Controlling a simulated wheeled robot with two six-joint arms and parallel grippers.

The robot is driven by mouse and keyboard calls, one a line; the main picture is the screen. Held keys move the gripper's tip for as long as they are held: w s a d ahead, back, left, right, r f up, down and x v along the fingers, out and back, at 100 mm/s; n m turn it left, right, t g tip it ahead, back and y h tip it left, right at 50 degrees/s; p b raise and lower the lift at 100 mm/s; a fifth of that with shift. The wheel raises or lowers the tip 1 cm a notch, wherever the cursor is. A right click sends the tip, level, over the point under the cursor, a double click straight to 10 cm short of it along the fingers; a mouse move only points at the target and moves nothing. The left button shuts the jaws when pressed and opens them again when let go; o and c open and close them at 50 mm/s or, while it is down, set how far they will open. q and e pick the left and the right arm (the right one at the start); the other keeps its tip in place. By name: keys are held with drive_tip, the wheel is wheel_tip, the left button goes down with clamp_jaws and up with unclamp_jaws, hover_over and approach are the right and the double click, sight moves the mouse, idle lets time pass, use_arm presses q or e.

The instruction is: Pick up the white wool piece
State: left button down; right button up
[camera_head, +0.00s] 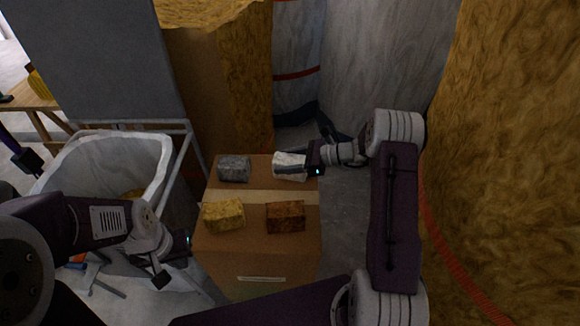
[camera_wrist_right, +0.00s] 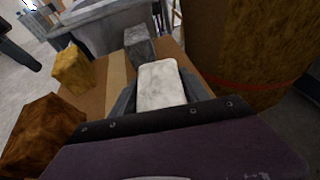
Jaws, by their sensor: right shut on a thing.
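The white wool piece (camera_head: 288,160) is at the far right corner of the cardboard box top (camera_head: 262,246). My right gripper (camera_head: 294,167) reaches it from the right and is shut on it. In the right wrist view the white wool piece (camera_wrist_right: 161,85) sits between the two fingers of the right gripper (camera_wrist_right: 160,98). I cannot tell whether it is clear of the box. My left gripper (camera_head: 174,262) is low at the left, beside the box and away from the wool; its finger opening is too small to make out.
A grey piece (camera_head: 234,168), a yellow piece (camera_head: 223,215) and a brown piece (camera_head: 285,217) stand on the box. A white-lined bin (camera_head: 165,160) is left of the box. Large wool rolls (camera_head: 510,130) stand close on the right.

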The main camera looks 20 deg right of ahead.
sight(286, 160)
drive_tip(key=shift+r, duration=0.1)
drive_tip(key=shift+r+p, duration=0.3)
drive_tip(key=shift+r, duration=0.1)
drive_tip(key=r, duration=0.1)
drive_tip(key=r+p, duration=0.2)
drive_tip(key=r, duration=0.1)
drive_tip(key=shift+s, duration=0.35)
drive_tip(key=s+r+p, duration=0.3)
drive_tip(key=s+r, duration=0.3)
drive_tip(key=s, duration=0.5)
drive_tip(key=shift+a, duration=0.15)
